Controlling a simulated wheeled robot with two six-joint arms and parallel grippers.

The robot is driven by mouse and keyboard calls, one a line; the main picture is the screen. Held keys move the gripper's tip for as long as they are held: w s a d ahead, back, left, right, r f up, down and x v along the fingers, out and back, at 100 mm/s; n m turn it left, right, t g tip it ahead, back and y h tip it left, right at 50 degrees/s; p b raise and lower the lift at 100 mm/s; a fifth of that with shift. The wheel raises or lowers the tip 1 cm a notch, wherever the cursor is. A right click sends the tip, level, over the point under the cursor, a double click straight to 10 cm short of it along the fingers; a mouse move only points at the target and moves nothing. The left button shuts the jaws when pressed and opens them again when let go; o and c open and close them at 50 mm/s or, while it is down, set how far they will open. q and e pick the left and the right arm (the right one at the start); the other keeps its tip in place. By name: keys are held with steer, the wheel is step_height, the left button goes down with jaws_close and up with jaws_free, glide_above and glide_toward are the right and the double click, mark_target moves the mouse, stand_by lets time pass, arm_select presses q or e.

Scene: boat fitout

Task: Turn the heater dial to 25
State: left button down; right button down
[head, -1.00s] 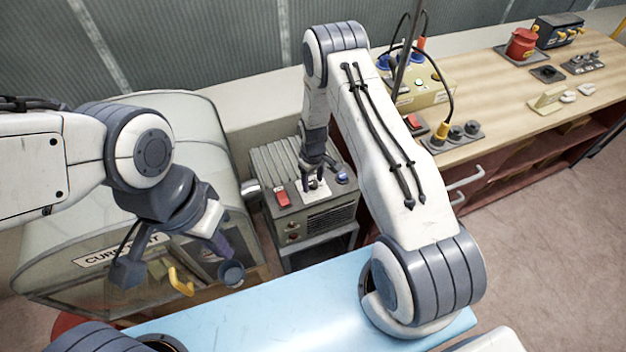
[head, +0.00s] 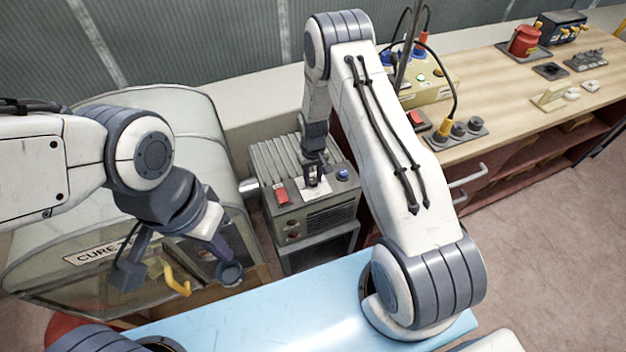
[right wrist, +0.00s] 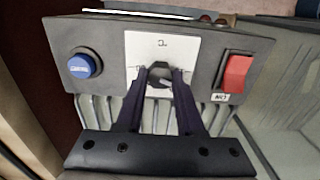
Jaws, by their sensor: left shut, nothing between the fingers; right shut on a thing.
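The heater (head: 322,213) is a grey ribbed box standing on a low stand in the middle of the head view. Its top panel carries a red switch (right wrist: 236,73), a blue button (right wrist: 82,64) and a white dial plate (right wrist: 140,45). I cannot read the dial's setting. My left gripper (head: 228,272) is shut and empty, in front of the curing oven at the left.
The clear-sided oven (head: 100,290) with a "CURE" label fills the left. A wooden workbench (head: 510,110) with connectors, a red item and a cabled box (head: 430,85) stands at the right. A light blue surface (head: 290,310) lies in front.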

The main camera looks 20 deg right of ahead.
steer(key=m+b, duration=0.2)
steer(key=m, duration=0.2)
steer(key=shift+f+m, duration=0.1)
steer(key=shift+m, duration=0.3)
steer(key=m+b, duration=0.1)
steer(key=m, duration=0.3)
steer(key=shift+b, duration=0.4)
steer(key=m+b, duration=0.1)
steer(key=m, duration=0.4)
steer(key=shift+m, duration=0.4)
steer(key=shift+m+b, duration=0.7)
steer(key=shift+m, duration=1.6)
steer(key=c, duration=0.5)
jaws_free()
steer(key=shift+r, duration=0.25)
